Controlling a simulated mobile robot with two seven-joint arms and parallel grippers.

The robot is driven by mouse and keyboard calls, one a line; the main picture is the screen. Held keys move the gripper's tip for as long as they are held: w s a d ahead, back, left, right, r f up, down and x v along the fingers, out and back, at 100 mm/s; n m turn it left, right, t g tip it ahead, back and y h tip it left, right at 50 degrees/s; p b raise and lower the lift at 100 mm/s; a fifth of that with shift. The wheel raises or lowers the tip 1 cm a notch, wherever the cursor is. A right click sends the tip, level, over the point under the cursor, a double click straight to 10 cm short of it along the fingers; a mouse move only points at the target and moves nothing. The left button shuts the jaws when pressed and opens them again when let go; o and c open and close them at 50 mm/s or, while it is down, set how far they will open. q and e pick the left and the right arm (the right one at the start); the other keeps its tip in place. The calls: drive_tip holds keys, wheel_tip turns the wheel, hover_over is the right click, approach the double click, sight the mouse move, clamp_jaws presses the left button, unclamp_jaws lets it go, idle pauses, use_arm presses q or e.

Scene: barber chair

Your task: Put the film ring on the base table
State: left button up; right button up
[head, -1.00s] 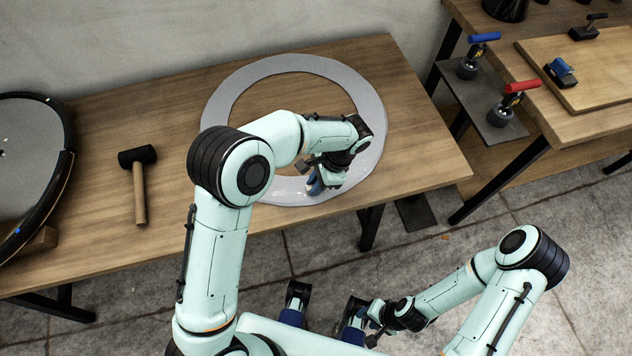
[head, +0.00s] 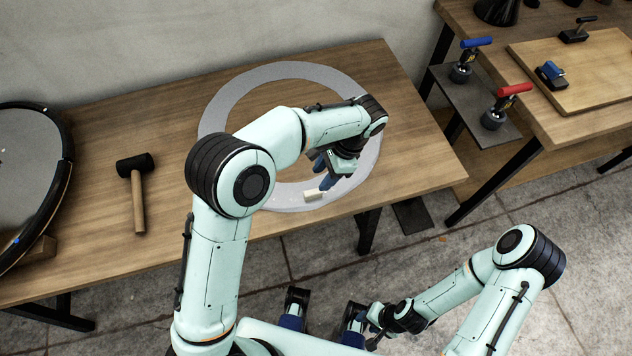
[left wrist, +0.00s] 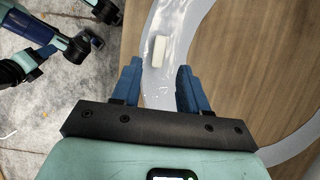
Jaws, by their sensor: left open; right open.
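The film ring is a flat, pale grey ring (head: 222,104) lying on the wooden table in the head view; its near part also shows in the left wrist view (left wrist: 180,22). My left gripper (head: 322,173) is open above the ring's near right part, its forearm hiding some of it. In the left wrist view the two blue fingers (left wrist: 158,68) are spread on either side of the ring's band with nothing held. A small white block (left wrist: 158,50) lies on the band just ahead of the fingertips. My right gripper (head: 355,325) is open, low over the floor, partly hidden.
A black mallet (head: 138,190) lies left of the ring. A round, dark-rimmed disc (head: 30,180) stands at the far left. A second table (head: 560,125) at right holds a board; red-handled (head: 497,112) and blue-handled (head: 463,66) tools stand on a shelf beside it.

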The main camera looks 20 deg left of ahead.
use_arm(q)
drive_tip(key=v, duration=0.4)
drive_tip(key=shift+w+d+r+p, duration=0.1)
drive_tip(key=shift+r+p, duration=0.2)
idle(0.3)
